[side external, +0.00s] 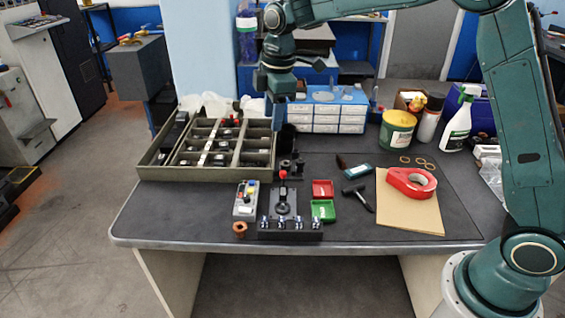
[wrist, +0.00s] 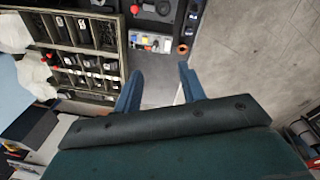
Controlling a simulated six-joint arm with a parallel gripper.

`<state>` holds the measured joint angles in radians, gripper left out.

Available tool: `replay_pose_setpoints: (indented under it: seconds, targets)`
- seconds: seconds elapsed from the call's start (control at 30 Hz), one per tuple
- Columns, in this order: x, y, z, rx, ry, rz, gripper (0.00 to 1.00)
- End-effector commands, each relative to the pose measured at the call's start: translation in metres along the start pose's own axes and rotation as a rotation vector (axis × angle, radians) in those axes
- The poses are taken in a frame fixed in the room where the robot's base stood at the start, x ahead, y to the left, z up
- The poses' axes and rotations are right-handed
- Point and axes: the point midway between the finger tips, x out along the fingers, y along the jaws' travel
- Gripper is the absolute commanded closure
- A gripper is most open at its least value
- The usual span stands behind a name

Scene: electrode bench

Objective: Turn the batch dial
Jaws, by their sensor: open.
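A small grey control box (side external: 245,200) with red, yellow and blue parts on top stands near the front of the bench. It also shows in the wrist view (wrist: 151,42), beyond my fingertips. I cannot make out for certain which part is the batch dial. Beside the box is a black fixture (side external: 283,208) with a red-balled lever (side external: 283,175). My gripper (side external: 277,122) hangs behind these, in front of the blue drawer cabinet and above the bench. In the wrist view my gripper (wrist: 160,70) is open, with nothing between its fingers.
A divided tray (side external: 160,172) of dark parts lies left of my gripper. A row of metal terminals (side external: 290,226) and a copper ring (side external: 239,229) lie at the front.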

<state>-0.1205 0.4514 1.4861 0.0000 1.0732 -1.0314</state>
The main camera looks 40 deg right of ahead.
Motion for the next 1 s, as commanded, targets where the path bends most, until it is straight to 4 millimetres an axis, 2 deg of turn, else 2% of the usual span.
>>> replay_pose_setpoints:
  seconds: [0.2,0.4,1.0]
  targets:
    - [-0.02,-0.012,0.011,0.068,0.012,0.021,0.59]
    - [-0.03,-0.02,0.018,0.111,0.018,0.031,0.59]
    - [-0.035,-0.024,0.022,0.133,0.022,0.036,0.59]
